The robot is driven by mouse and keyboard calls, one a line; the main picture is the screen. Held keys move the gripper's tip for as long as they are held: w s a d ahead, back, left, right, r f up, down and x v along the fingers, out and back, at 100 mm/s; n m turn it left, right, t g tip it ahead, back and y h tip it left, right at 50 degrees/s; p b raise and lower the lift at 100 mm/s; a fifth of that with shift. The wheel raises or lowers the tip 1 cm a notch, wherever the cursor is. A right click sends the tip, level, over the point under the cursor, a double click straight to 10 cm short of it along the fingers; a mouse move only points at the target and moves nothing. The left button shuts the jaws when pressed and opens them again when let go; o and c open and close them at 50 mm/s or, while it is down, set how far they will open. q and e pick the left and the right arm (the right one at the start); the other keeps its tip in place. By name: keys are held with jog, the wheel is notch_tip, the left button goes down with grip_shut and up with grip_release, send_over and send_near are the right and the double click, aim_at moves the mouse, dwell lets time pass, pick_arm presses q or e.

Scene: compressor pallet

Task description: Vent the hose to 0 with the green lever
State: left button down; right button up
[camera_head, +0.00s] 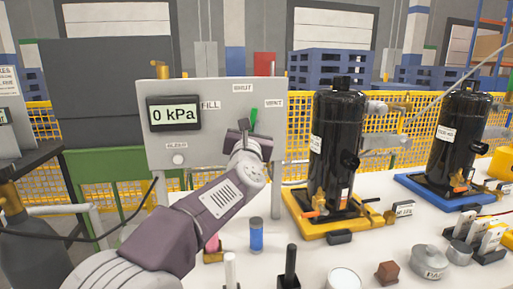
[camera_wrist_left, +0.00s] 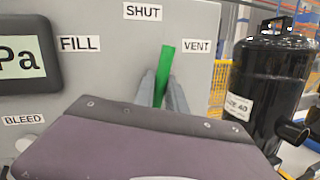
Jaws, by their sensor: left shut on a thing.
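The green lever (camera_head: 253,116) is on the grey panel (camera_head: 215,145). It also shows in the left wrist view (camera_wrist_left: 165,70), leaning slightly right of upright, its tip between the SHUT label (camera_wrist_left: 143,12) and the VENT label (camera_wrist_left: 196,46). My left gripper (camera_head: 246,130) is at the panel, its two grey fingers (camera_wrist_left: 163,95) shut on the lever from either side. The lever's base is hidden behind the gripper. The panel display (camera_head: 174,114) reads 0 kPa. The FILL label (camera_wrist_left: 80,43) is left of the lever. My right gripper is in neither view.
A black compressor on a yellow tray (camera_head: 325,228) stands right of the panel, close to my left wrist. Another stands on a blue tray (camera_head: 420,190). A blue cylinder (camera_head: 256,235), weights (camera_head: 430,261) and a brown block (camera_head: 387,272) are on the white table.

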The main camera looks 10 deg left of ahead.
pick_arm(q)
jog(key=shift+s+a+f+n+y+b, duration=0.15)
jog(key=shift+a+n+y+b, duration=0.3)
jog(key=shift+n+b, duration=0.55)
jog(key=shift+s+a+r+n+b, duration=0.15)
jog(key=shift+a+r+n+b, duration=0.15)
jog(key=shift+n+b, duration=0.15)
jog(key=c, duration=1.7)
grip_release()
jog(key=shift+c, duration=0.2)
jog(key=o, duration=0.4)
jog(key=shift+f, duration=0.1)
jog(key=b+v, duration=0.1)
jog(key=v, duration=0.8)
jog(key=shift+f, duration=0.1)
